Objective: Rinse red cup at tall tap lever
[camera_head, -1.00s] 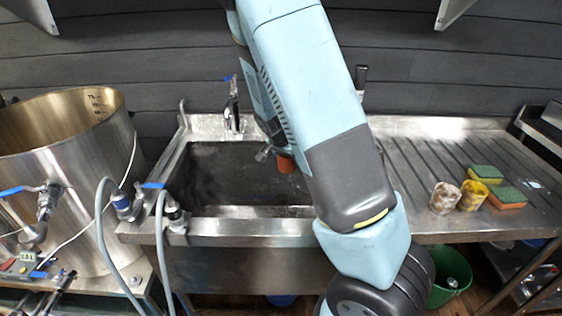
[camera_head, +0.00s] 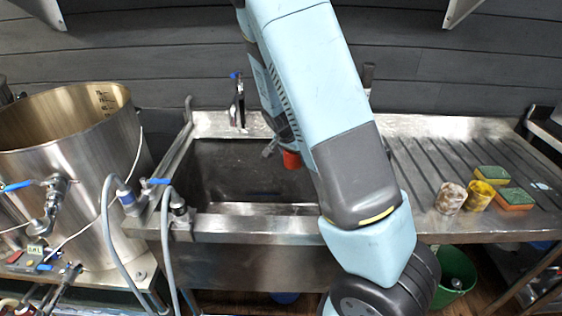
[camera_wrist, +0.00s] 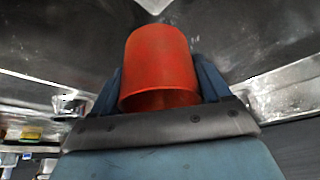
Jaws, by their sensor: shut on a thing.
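The red cup (camera_wrist: 160,58) is between the two blue fingers of my gripper (camera_wrist: 160,85) in the wrist view. My gripper is shut on it. In the head view the cup (camera_head: 291,159) shows as a small red piece beside my arm, over the sink basin (camera_head: 235,180). My arm hides part of the cup and most of the gripper there. The tall tap (camera_head: 237,100), dark with a blue-tipped lever, stands at the sink's back rim, left of the cup and apart from it.
A large steel kettle (camera_head: 75,170) with hoses and valves stands left of the sink. The ribbed drainboard (camera_head: 430,160) at the right holds two dirty cups (camera_head: 466,196) and sponges (camera_head: 503,186). A green bucket (camera_head: 452,280) stands below. The basin's left part is clear.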

